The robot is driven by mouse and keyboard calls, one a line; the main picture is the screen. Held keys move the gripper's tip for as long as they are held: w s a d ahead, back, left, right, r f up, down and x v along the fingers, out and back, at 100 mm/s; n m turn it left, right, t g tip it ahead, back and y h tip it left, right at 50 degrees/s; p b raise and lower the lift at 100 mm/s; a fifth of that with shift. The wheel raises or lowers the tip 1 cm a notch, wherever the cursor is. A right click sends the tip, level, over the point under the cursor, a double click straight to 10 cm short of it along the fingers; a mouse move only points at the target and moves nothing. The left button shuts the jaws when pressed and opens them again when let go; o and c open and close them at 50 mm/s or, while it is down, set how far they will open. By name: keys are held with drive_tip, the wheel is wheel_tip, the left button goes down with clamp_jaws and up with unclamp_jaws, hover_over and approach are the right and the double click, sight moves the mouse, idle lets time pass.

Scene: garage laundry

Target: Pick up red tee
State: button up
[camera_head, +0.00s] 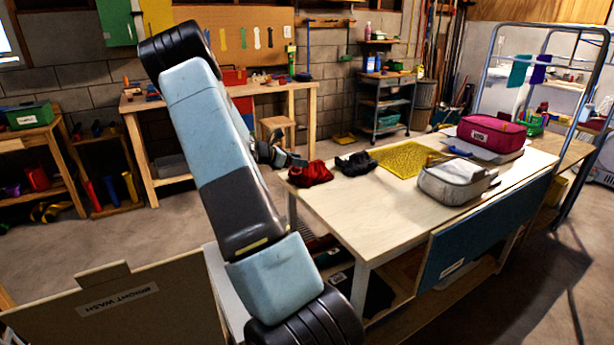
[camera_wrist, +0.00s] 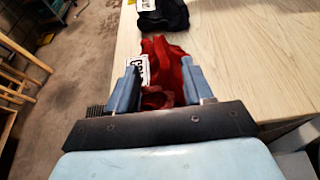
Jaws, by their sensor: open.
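The red tee (camera_head: 311,174) lies crumpled near the left corner of the pale wooden table (camera_head: 352,220). In the wrist view the red tee (camera_wrist: 168,62) shows between and beyond my fingers, with a white label on its left side. My gripper (camera_wrist: 164,78) is open, with its two blue fingers on either side of part of the red cloth. I cannot tell whether they touch it. In the head view my gripper (camera_head: 284,157) is at the left edge of the table, just left of the tee, partly hidden by my own arm.
A crumpled black cloth (camera_head: 355,162) lies right beside the red tee. A yellow mat (camera_head: 405,158), a grey bag (camera_head: 452,181) and a magenta bag (camera_head: 491,136) are farther right on the table. The front middle of the tabletop is clear. A blue panel (camera_head: 480,236) hangs at the table's front.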

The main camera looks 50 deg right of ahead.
sight(311, 170)
drive_tip(key=shift+x, duration=2.7)
drive_tip(key=shift+w+f, duration=0.1)
drive_tip(key=shift+c, duration=0.4)
clamp_jaws()
